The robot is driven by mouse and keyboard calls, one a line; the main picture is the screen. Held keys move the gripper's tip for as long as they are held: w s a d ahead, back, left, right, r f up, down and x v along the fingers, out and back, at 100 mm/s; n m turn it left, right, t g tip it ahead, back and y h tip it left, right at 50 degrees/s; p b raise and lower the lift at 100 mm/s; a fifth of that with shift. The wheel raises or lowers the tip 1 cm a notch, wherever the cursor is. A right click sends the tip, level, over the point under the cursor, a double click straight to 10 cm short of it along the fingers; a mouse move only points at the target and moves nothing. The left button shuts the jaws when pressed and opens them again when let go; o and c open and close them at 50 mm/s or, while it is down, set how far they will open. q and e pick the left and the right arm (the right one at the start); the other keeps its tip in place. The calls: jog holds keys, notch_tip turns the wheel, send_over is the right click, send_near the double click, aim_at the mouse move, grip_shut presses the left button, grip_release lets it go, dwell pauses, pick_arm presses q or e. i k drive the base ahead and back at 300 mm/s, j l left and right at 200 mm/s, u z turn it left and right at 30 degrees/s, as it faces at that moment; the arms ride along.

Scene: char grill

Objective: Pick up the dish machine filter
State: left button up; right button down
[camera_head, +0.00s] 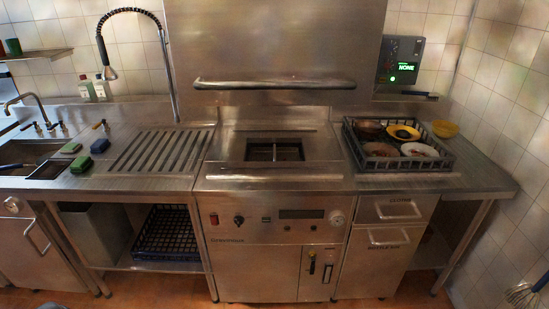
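The dish machine (275,235) stands in the middle with its steel hood (270,45) raised. A dark rectangular opening is in its top deck. A part with a dividing bar, which looks like the dish machine filter (274,152), sits down in this opening; its depth and lower parts are hidden. A dark, wiry shape (524,295) at the bottom right edge may be part of my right gripper; I cannot tell its state. No clear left gripper shows; only a small grey sliver appears at the bottom left edge. Neither is near the filter.
A handle bar (275,84) crosses above the opening. A dark rack with dishes (362,165) stands to the right. Left are a slotted drainboard (160,151), sponges (100,145), a sink (50,170) and a tall spray hose (171,75). The deck around the opening is clear.

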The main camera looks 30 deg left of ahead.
aim_at(256, 153)
jog(key=i+j, duration=0.35)
jog(key=i+j+u, duration=0.1)
jog(key=i+j, duration=0.25)
jog(key=i, duration=0.25)
